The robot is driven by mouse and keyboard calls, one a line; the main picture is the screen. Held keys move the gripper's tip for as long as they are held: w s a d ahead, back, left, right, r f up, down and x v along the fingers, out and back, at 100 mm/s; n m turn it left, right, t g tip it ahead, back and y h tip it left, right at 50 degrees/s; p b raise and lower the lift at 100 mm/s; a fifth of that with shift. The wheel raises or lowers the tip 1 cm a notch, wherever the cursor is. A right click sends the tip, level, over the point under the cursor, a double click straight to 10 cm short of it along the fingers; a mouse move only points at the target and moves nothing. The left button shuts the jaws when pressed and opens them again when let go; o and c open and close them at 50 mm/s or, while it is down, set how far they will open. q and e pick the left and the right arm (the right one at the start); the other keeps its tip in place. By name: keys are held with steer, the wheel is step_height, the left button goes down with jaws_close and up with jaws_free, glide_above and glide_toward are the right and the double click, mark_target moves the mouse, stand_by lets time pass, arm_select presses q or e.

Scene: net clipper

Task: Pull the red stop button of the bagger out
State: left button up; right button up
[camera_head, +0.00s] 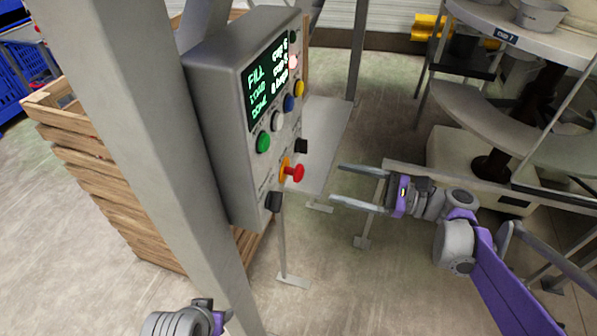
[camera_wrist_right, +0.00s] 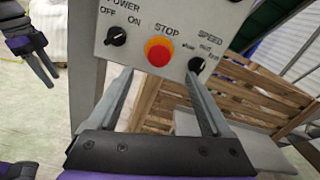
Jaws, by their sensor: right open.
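The red stop button (camera_head: 297,173) sticks out from its yellow base low on the front of the grey control box. In the right wrist view the stop button (camera_wrist_right: 158,52) shows face on, under the word STOP. My right gripper (camera_head: 336,184) is open and empty, a short gap out from the button, with its fingers pointing at the panel. In the right wrist view my right gripper (camera_wrist_right: 159,76) has its fingertips to either side of and just below the button. My left gripper (camera_wrist_right: 45,68) shows at the upper left there; its finger gap is unclear.
The control box (camera_head: 210,120) carries a lit screen, coloured buttons and black knobs. The power knob (camera_wrist_right: 116,36) and speed knob (camera_wrist_right: 196,65) flank the stop button. A grey post (camera_head: 130,130) stands left of the box. Wooden crates (camera_head: 110,180) stand behind; a round table (camera_head: 520,40) is at right.

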mark_target(302, 173)
steer(key=x, duration=1)
steer(key=shift+a+p, duration=0.35)
jaws_close()
